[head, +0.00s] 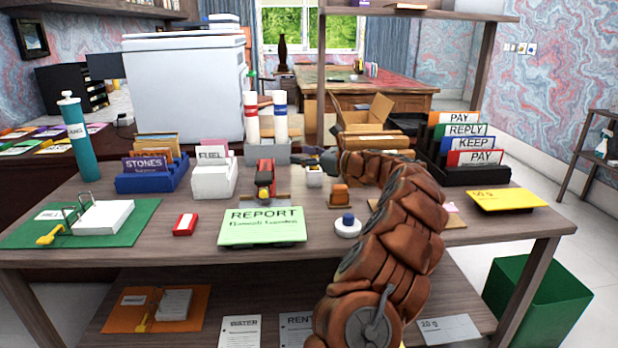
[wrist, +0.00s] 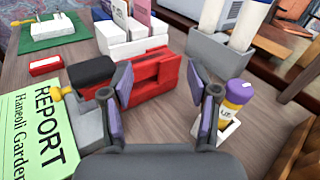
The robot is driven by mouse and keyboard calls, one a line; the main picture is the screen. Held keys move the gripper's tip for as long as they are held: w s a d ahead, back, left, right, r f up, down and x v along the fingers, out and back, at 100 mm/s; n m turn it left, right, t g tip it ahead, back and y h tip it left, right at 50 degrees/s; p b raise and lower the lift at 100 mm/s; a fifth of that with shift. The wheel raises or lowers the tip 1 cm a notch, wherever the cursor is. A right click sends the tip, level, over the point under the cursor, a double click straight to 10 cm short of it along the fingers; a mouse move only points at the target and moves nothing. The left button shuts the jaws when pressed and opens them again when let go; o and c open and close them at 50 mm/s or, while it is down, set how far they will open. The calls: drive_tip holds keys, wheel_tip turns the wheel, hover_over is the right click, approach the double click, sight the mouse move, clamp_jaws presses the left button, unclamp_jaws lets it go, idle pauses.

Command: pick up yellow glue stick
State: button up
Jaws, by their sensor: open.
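In the wrist view, a yellow glue stick (wrist: 238,95) with a purple cap and a white label stands upright by a small white holder (wrist: 230,128). I cannot tell if it sits inside the holder. My gripper (wrist: 167,88) is open, with nothing held between its fingers. The glue stick is just to the right of the right finger, with a small gap in the picture. In the head view, my gripper (head: 316,158) is small and partly hidden by my arm, above the desk's middle. The glue stick is not clear there.
A red device (wrist: 155,72) on a grey base lies ahead of the fingers. A green REPORT card (head: 262,226) stands at the desk's front. A grey holder (head: 268,153) with white tubes is behind. A brown block (head: 340,194) and a white, blue-topped item (head: 348,224) are near my arm.

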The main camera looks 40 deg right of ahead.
drive_tip(key=d+f+m+h+b, duration=0.1)
drive_tip(key=d, duration=0.2)
drive_tip(key=s+d+f+m+h, duration=0.1)
drive_tip(key=d+f, duration=0.1)
drive_tip(key=d, duration=0.1)
drive_tip(key=s+d+f+m+t+b, duration=0.1)
drive_tip(key=d+f, duration=0.1)
drive_tip(key=d, duration=0.1)
drive_tip(key=shift+s+d+f+h+b, duration=0.1)
drive_tip(key=shift+s+d+h+b, duration=0.1)
drive_tip(key=shift+d+h+b, duration=0.15)
drive_tip(key=w, duration=0.4)
drive_tip(key=w+b, duration=0.1)
drive_tip(key=w, duration=0.1)
drive_tip(key=shift+a+f, duration=0.1)
drive_tip(key=shift+a, duration=0.25)
drive_tip(key=shift+w, duration=0.75)
drive_tip(key=shift+c, duration=0.3)
clamp_jaws()
